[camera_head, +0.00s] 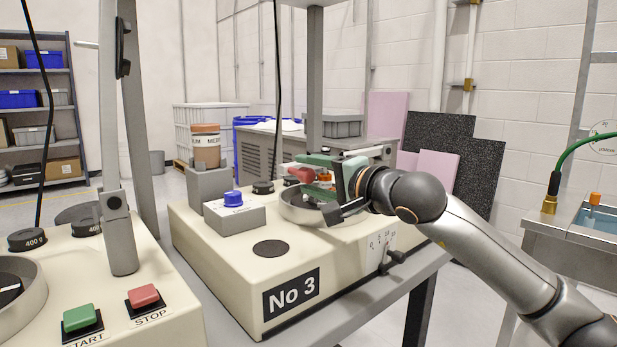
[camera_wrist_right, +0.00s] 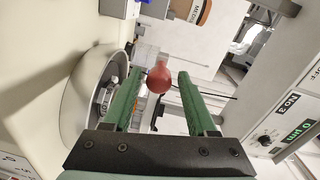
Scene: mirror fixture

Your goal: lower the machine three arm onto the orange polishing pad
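The cream machine marked No 3 (camera_head: 218,262) stands in the middle of the head view. Its round metal bowl (camera_head: 298,211) also shows in the wrist view (camera_wrist_right: 84,92). A small orange part (camera_head: 326,178) shows above the bowl, partly hidden by my gripper; I cannot tell whether it is the polishing pad. A red knob (camera_head: 302,175), apparently on the machine's arm, is round in the wrist view (camera_wrist_right: 159,78). My right gripper (camera_head: 312,164) is open above the bowl. Its green fingers lie on either side of the knob, with gaps visible. My left gripper is out of view.
A blue knob (camera_head: 233,198) on a grey block and a brown-capped jar (camera_head: 206,147) on a grey stand are left of the bowl. Another machine with green START (camera_head: 79,318) and red STOP buttons (camera_head: 143,296) stands at left. A sink bench (camera_head: 573,245) is at right.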

